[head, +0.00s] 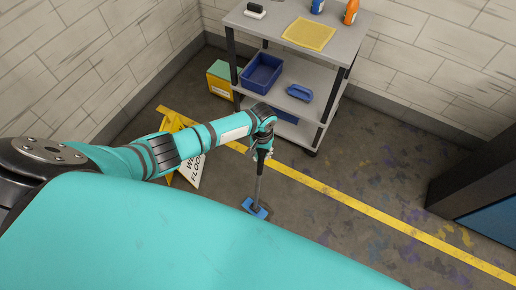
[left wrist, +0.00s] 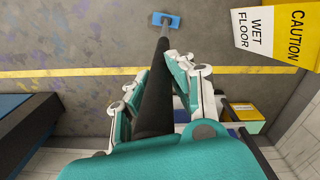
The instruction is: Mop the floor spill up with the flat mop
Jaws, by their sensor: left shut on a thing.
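The flat mop has a blue head (head: 255,209) on the grey floor and a dark handle (head: 258,188). My left gripper (head: 263,153) is shut around the upper handle. In the left wrist view, the fingers of my left gripper (left wrist: 160,88) lie on both sides of the handle, which runs away to the blue mop head (left wrist: 166,20). The mop head appears flat on the floor, just on the near side of the yellow line (head: 350,207). Purple and yellow stains mark the floor at the right; I cannot tell a wet spill among them. My right gripper is out of view.
A yellow wet floor sign (head: 186,168) stands left of the mop, partly behind my left arm. A grey shelf cart (head: 345,47) with a blue bin (head: 262,73) stands beyond. A dark cabinet (head: 478,188) is at the right. Floor between mop and cabinet is clear.

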